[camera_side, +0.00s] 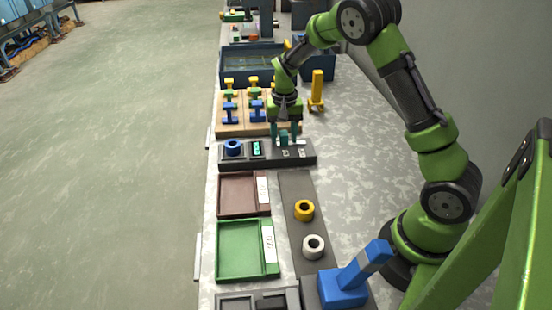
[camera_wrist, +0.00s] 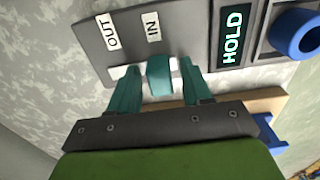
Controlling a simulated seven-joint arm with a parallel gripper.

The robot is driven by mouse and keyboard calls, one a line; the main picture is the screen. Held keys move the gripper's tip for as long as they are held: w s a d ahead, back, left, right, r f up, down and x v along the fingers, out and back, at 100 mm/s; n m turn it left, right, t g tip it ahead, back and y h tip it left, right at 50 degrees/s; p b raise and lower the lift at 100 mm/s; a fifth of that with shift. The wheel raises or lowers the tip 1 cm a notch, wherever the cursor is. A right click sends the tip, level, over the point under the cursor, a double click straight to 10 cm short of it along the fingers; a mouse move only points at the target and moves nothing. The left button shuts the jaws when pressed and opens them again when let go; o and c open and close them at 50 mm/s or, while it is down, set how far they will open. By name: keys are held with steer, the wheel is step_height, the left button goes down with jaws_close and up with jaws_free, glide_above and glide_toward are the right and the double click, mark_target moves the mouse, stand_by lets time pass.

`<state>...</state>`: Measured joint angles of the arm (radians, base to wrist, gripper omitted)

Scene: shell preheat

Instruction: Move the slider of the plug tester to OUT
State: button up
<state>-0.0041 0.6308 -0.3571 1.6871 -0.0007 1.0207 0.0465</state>
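The plug tester (camera_side: 268,160) is a dark box under my gripper in the side view. In the wrist view its panel (camera_wrist: 185,22) has an OUT label (camera_wrist: 110,31), an IN label (camera_wrist: 153,26) and a lit green HOLD display (camera_wrist: 232,35). The teal slider knob (camera_wrist: 160,75) stands in a pale slot, in line with the IN label. My gripper (camera_wrist: 160,88) has its two teal fingers on either side of the knob, with a narrow gap visible on each side. The fingers also show over the tester in the side view (camera_side: 284,138).
A blue ring (camera_side: 233,148) sits at the tester's left end. A wooden rack (camera_side: 240,128) with blue and yellow pieces stands behind it. Brown (camera_side: 239,211) and green (camera_side: 241,276) trays lie in front. A yellow ring (camera_side: 304,210) and a white ring (camera_side: 313,246) are on a dark strip.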

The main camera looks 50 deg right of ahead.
mark_target(300, 143)
jaws_close()
steer(key=shift+s+d+r, duration=0.1)
steer(key=shift+s+d, duration=1.7)
steer(key=shift+d, duration=0.05)
steer(key=shift+o, duration=0.6)
jaws_free()
steer(key=shift+a, duration=0.1)
step_height(300, 143, up, 17)
